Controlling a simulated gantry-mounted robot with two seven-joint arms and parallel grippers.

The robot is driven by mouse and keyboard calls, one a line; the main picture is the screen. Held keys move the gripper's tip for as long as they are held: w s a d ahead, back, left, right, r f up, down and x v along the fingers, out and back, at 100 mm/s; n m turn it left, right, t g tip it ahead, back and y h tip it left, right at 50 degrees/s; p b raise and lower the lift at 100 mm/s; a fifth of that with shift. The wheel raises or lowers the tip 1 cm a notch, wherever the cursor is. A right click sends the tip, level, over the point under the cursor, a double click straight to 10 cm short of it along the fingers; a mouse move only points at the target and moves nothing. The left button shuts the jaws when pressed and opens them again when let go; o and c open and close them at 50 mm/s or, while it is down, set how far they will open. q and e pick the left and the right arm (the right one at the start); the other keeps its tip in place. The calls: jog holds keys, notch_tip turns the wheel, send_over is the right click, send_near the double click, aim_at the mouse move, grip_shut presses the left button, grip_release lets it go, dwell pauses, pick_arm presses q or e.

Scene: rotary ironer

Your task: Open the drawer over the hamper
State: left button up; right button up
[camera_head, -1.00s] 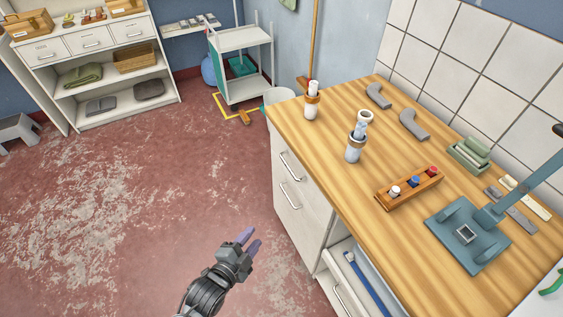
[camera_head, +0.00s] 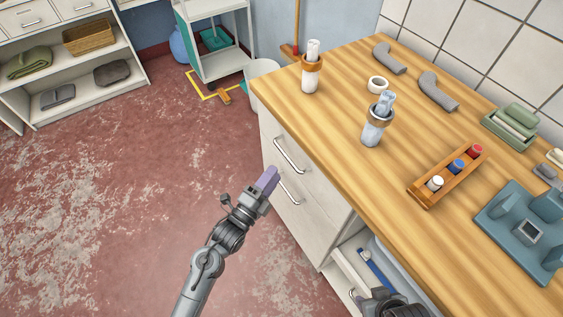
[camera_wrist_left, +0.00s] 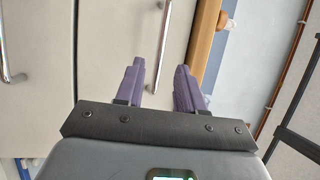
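The white cabinet under the wooden worktop has two closed drawer fronts, an upper drawer (camera_head: 285,138) and a lower drawer (camera_head: 290,217). Each has a bar handle: the upper handle (camera_head: 288,156) and the lower handle (camera_head: 288,190). My left gripper (camera_head: 268,178) is close in front of these fronts. In the left wrist view its purple fingers (camera_wrist_left: 158,68) are apart, with the upper handle (camera_wrist_left: 160,45) between them in the picture; contact is not visible. The lower handle (camera_wrist_left: 84,40) is to the left there. No hamper can be clearly identified. A dark part of my right arm shows at the bottom; its fingers are not clear.
The worktop (camera_head: 335,125) overhangs the fronts and carries jars, a wooden rack (camera_head: 447,178) and a teal press (camera_head: 525,228). A white bin (camera_head: 262,72) stands beyond the cabinet. The floor to the left is free.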

pick_arm(q)
jog(key=shift+x, duration=2.85)
jog(key=shift+c, duration=0.5)
grip_shut()
